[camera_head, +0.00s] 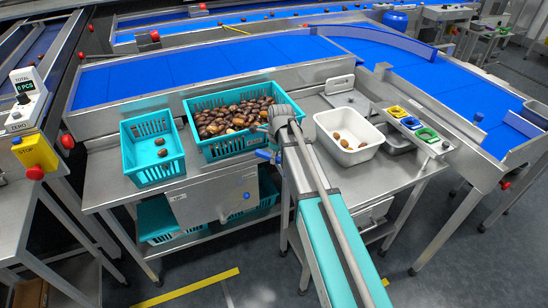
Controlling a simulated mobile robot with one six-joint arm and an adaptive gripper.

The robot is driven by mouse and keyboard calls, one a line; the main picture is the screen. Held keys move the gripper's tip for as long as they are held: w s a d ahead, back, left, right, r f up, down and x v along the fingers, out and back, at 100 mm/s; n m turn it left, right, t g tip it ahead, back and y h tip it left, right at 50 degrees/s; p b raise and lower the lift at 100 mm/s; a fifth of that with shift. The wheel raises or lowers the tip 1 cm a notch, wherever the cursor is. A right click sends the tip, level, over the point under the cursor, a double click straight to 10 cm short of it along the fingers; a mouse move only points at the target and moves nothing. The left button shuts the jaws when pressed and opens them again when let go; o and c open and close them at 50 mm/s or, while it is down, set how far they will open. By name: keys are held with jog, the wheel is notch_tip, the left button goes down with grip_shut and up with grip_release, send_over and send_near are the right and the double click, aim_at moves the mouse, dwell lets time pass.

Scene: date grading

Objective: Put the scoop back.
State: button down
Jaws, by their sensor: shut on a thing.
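My gripper (268,133) is at the front right edge of the large teal crate (198,103), mostly hidden behind my own wrist. It is shut on the scoop (266,155), of which only a small blue part shows just below the gripper. The rest of the scoop is hidden, so its tilt and any contents cannot be told. The large crate is full of brown dates (230,117).
A smaller teal crate (135,180) with a few dates stands left. A grey plate (339,85) stands behind. Blue conveyors border the steel table.

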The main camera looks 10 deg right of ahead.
aim_at(280, 161)
jog(key=shift+c, duration=2.4)
grip_release()
jog(key=shift+r, duration=0.15)
notch_tip(280, 161, up, 12)
jog(key=d+p, duration=0.1)
jog(key=p, duration=1.1)
jog(key=shift+s, duration=0.3)
jog(key=s+d+n, duration=0.4)
jog(key=s+n, duration=0.6)
jog(key=n, duration=0.1)
jog(key=s+d+n+h, duration=0.1)
jog(key=s+d+n, duration=0.3)
jog(key=s+n, duration=0.6)
jog(key=shift+f+n+g, duration=0.2)
jog(key=shift+n+g, duration=0.1)
jog(key=shift+n, duration=0.9)
